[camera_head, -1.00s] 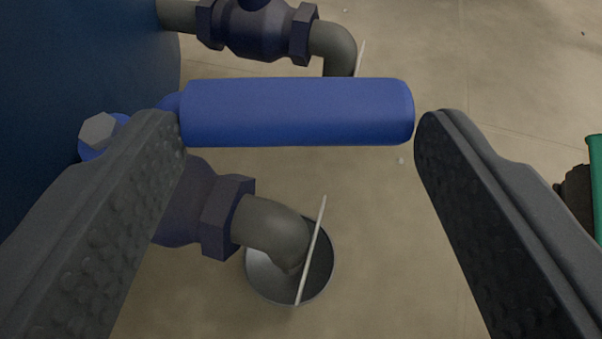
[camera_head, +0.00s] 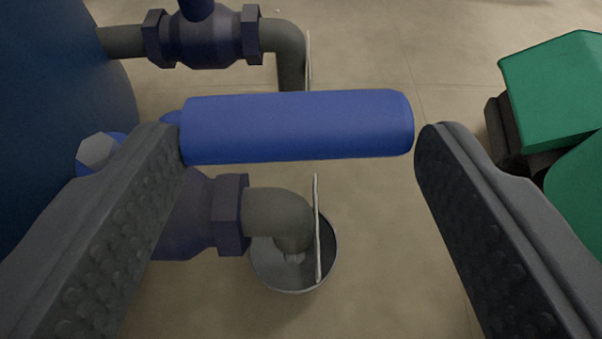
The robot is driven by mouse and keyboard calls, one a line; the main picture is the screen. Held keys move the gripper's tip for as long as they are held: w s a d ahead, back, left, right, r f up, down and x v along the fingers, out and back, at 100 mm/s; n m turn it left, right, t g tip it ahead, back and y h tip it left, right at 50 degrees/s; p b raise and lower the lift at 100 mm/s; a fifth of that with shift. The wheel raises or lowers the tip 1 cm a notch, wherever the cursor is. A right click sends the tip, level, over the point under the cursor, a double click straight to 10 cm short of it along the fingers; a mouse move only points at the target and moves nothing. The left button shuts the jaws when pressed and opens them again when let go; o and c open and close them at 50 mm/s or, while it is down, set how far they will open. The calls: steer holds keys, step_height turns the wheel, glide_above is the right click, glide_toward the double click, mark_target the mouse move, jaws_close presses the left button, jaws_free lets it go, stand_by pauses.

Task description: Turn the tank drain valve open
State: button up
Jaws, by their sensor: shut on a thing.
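The blue valve handle (camera_head: 297,126) lies nearly level across the picture, its right end slightly higher. It spans between the two dark fingers of my gripper (camera_head: 298,140), which is shut on it. A hex bolt head (camera_head: 97,151) shows at left. Below the handle is the dark valve body (camera_head: 185,235), partly hidden by the left finger, with a grey elbow pipe (camera_head: 280,215) bending down over a round metal container (camera_head: 285,285).
A second valve (camera_head: 205,38) with an elbow pipe (camera_head: 288,50) is at upper left. The dark blue tank (camera_head: 60,80) fills the left edge. A green object (camera_head: 550,90) stands at right. Thin pale plates stand beside both pipe ends. Bare floor (camera_head: 390,240) lies between.

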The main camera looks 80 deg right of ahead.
steer(key=shift+w+a, duration=0.1)
steer(key=o, duration=1.4)
steer(key=p+v, duration=0.3)
steer(key=v, duration=1)
steer(key=shift+s+a, duration=0.2)
steer(key=shift+a, duration=0.2)
